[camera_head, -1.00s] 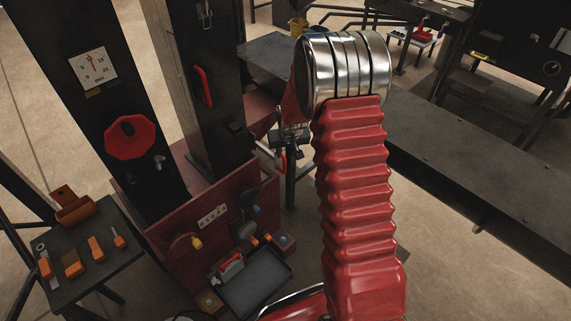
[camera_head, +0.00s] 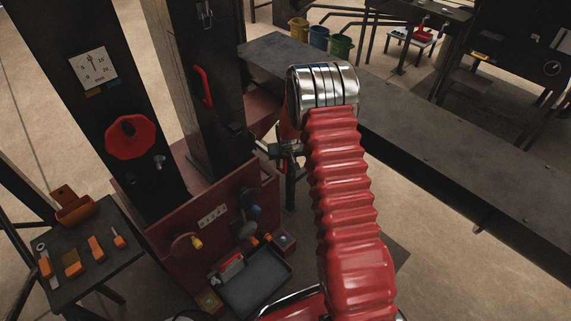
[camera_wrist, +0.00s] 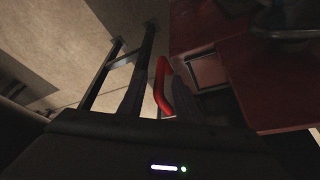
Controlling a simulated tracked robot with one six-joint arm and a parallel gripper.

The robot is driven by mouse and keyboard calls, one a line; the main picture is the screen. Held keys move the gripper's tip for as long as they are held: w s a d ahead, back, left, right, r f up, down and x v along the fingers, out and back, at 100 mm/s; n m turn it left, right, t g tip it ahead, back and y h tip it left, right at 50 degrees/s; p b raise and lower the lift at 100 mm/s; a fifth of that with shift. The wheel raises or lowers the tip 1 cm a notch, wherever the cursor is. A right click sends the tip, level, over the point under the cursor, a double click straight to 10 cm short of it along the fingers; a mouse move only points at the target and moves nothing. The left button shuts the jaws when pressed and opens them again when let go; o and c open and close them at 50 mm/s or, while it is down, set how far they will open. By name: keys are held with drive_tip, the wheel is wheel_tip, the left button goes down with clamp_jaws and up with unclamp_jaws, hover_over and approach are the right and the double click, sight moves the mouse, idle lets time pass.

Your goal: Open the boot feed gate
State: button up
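A bent red handle (camera_wrist: 162,86) shows in the middle of the wrist view, between dark shapes that look like my fingers. It appears to be the gate's handle, but the gate plate cannot be made out. My gripper (camera_head: 270,150) shows dark, spread fingers in the head view, just right of the red boot housing (camera_head: 160,225). It looks open, with the red handle near or between the fingers; contact cannot be told. In the head view my wrist and arm hide the handle. The housing's red side (camera_wrist: 265,85) fills the right of the wrist view.
Two dark columns rise from the housing; one carries a gauge (camera_head: 94,67) and a red octagonal knob (camera_head: 130,137), the other a red handle (camera_head: 203,86). A grey tray (camera_head: 255,282) sits in front. A side table (camera_head: 105,265) holds orange items. A long dark bench (camera_head: 440,145) lies right.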

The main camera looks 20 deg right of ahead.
drive_tip(key=shift+x, duration=1.4)
drive_tip(key=shift+c, duration=0.2)
clamp_jaws()
